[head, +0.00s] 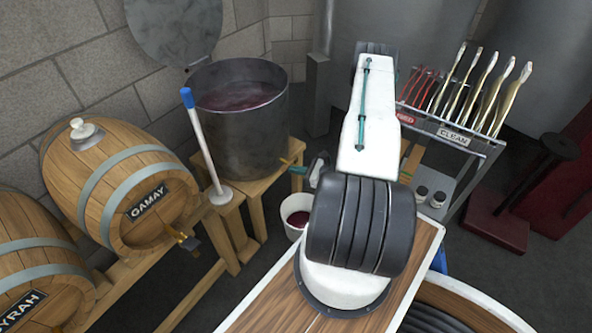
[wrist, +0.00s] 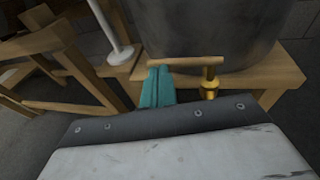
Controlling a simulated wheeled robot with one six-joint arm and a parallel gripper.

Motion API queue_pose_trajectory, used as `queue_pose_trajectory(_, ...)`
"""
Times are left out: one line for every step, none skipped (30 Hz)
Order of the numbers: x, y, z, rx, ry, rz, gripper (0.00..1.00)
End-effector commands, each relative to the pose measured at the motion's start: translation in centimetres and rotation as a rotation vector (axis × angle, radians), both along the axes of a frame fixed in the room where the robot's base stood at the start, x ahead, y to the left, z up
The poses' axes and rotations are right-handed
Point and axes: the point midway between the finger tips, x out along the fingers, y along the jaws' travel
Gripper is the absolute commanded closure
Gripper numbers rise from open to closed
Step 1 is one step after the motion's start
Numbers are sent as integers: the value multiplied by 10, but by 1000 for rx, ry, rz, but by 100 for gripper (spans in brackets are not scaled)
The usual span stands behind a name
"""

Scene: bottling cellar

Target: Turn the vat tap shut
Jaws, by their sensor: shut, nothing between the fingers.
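The steel vat (head: 240,125) holds dark red liquid and stands on a wooden stand. Its tap (head: 286,161) sticks out low on its right side in the head view. In the wrist view the brass tap body (wrist: 210,84) carries a wooden handle (wrist: 187,62) that lies crosswise, reaching left. My gripper (head: 298,170) is at the tap; its teal fingers (wrist: 157,78) are shut together and empty. Their tips sit by the left part of the handle; I cannot tell whether they touch it. No stream from the spout can be made out.
A white bucket (head: 296,207) with red liquid stands below the tap. A blue-topped white pole (head: 205,145) leans before the vat. Barrels (head: 120,180) lie at left. A tool rack (head: 455,138) stands at right. The stand's top (wrist: 275,77) runs under the vat.

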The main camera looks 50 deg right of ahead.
Motion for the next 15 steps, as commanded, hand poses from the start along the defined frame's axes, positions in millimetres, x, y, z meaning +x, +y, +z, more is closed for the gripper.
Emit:
queue_pose_trajectory(-6,-1,2,1,0,-2,100)
queue_pose_trajectory(-9,0,3,2,1,-1,100)
queue_pose_trajectory(-14,0,5,2,1,0,100)
queue_pose_trajectory(-18,0,6,1,0,1,100)
queue_pose_trajectory(-25,-1,7,2,2,0,100)
queue_pose_trajectory(-35,-2,9,1,2,-1,100)
queue_pose_trajectory(-43,-2,11,1,2,-1,100)
queue_pose_trajectory(-50,-3,12,1,1,-2,100)
queue_pose_trajectory(-59,-4,14,1,2,-1,100)
queue_pose_trajectory(-66,-4,15,2,2,-3,100)
queue_pose_trajectory(-72,-4,16,2,1,-1,100)
queue_pose_trajectory(-80,-6,18,1,0,-2,100)
queue_pose_trajectory(-85,-6,19,1,0,0,100)
queue_pose_trajectory(-90,-6,20,1,0,-1,100)
queue_pose_trajectory(-96,-6,21,1,0,0,100)
